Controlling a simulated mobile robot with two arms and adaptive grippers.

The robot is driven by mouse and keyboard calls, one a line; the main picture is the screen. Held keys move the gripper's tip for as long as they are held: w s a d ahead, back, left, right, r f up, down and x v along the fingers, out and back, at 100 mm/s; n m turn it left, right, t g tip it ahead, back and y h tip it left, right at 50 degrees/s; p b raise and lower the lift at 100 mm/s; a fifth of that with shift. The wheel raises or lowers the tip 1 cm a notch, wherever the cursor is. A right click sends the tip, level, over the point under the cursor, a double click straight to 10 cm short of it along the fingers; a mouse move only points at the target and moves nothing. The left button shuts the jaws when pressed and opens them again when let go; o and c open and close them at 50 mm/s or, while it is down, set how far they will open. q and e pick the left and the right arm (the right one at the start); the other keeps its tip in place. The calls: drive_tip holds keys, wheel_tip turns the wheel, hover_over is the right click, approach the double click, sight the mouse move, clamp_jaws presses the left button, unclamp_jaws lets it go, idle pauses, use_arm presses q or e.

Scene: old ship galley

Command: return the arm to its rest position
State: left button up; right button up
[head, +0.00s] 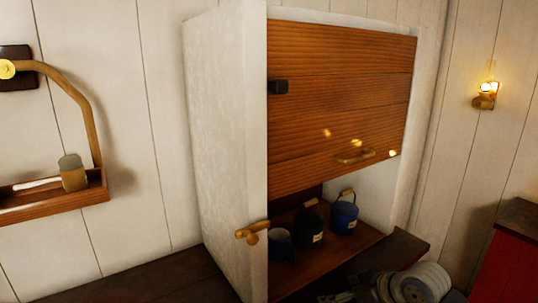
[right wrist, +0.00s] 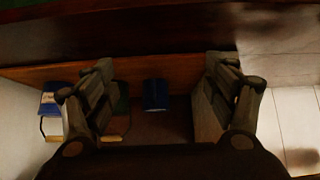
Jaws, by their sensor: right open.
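My right gripper (right wrist: 162,75) is open in the right wrist view, its two dark fingers wide apart with nothing held between them. A blue vessel (right wrist: 155,95) shows in the gap beyond the fingers, apart from them. In the head view my right arm (head: 415,284) shows as grey rounded links at the bottom right, low in front of the cupboard shelf. Its fingertips cannot be made out clearly there. My left arm and left gripper are not in view.
A cupboard has a slatted wooden front (head: 340,100), raised above a shelf (head: 374,240). Blue vessels stand there: a mug (head: 281,243) and two labelled pots (head: 310,224) (head: 344,216). A white door (head: 225,130) stands open at left. A wall rack (head: 50,203) holds a cup.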

drive_tip(key=s+a+f+g+h, duration=0.1)
drive_tip(key=s+a+f, duration=0.3)
drive_tip(key=s+f, duration=0.8)
drive_tip(key=s+d+f+m+g+h, duration=0.1)
drive_tip(key=s+d+f+m+h, duration=0.15)
drive_tip(key=s, duration=0.75)
drive_tip(key=s+d+f+m+g+h, duration=0.1)
drive_tip(key=s+d+m+g, duration=0.2)
drive_tip(key=s, duration=0.7)
wheel_tip(320, 180, down, 25)
drive_tip(key=s+d, duration=0.1)
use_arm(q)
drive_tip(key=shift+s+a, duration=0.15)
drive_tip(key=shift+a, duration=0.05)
use_arm(e)
drive_tip(key=s+d+f+n+g, duration=0.1)
drive_tip(key=s+d+f, duration=0.2)
drive_tip(key=s+f, duration=1.4)
drive_tip(key=shift+s, duration=0.25)
